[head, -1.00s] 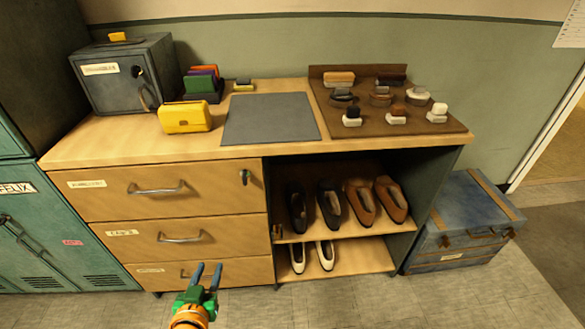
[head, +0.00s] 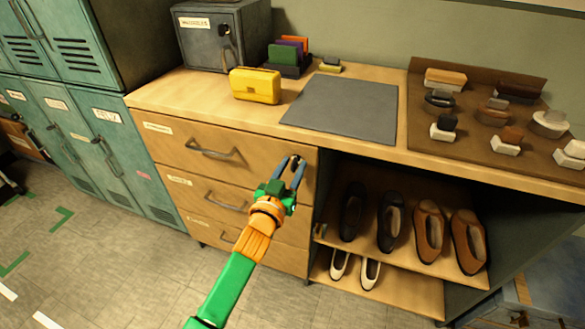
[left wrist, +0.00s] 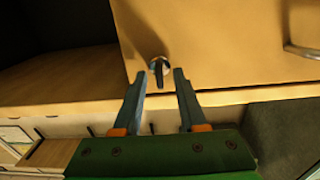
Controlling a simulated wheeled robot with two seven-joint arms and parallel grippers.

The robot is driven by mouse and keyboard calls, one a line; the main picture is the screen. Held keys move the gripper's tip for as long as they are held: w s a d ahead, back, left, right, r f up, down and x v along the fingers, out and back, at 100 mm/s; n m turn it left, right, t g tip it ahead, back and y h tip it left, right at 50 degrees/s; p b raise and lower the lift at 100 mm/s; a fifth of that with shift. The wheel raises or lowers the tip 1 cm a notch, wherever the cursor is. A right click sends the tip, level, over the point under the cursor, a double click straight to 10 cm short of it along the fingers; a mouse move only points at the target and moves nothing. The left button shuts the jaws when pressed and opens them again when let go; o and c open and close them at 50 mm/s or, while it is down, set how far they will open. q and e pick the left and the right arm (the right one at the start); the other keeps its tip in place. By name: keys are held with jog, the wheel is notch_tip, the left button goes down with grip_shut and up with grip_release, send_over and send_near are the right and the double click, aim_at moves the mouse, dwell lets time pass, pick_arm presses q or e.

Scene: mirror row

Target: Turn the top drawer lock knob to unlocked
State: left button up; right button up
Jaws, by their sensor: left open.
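The top drawer (head: 240,150) of the wooden cabinet is closed, with a metal bar handle (head: 213,152). Its lock knob (left wrist: 158,66) is a round shiny base with a dark, narrow grip, near the drawer's edge. The grip stands roughly upright in the left wrist view. In the head view the knob is mostly hidden by the fingers. My left gripper (head: 291,164) is open at the right end of the top drawer. In the left wrist view its fingertips (left wrist: 160,74) lie on either side of the knob, with gaps; I cannot tell the remaining depth. My right gripper is out of view.
Two more drawers (head: 212,192) lie below. Open shelves with shoes (head: 428,232) are to the right of the drawers. A yellow box (head: 255,86), a grey mat (head: 345,108) and a brush board (head: 470,150) are on top. Floor in front is clear.

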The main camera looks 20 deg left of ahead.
pick_arm(q)
jog(key=shift+c, duration=0.2)
grip_shut()
jog(key=shift+m+p, duration=0.45)
jog(key=shift+m, duration=0.65)
jog(key=m, duration=0.2)
jog(key=shift+d+m+p, duration=0.1)
jog(key=shift+m+p, duration=0.2)
jog(key=shift+p, duration=0.05)
jog(key=m, duration=0.2)
jog(key=shift+m, duration=0.4)
jog(key=m, duration=0.3)
jog(key=shift+d+f+m+p, duration=0.1)
jog(key=shift+m+p, duration=0.2)
jog(key=shift+p, duration=0.1)
jog(key=m, duration=0.6)
jog(key=shift+f+m, duration=0.15)
jog(key=shift+m, duration=0.25)
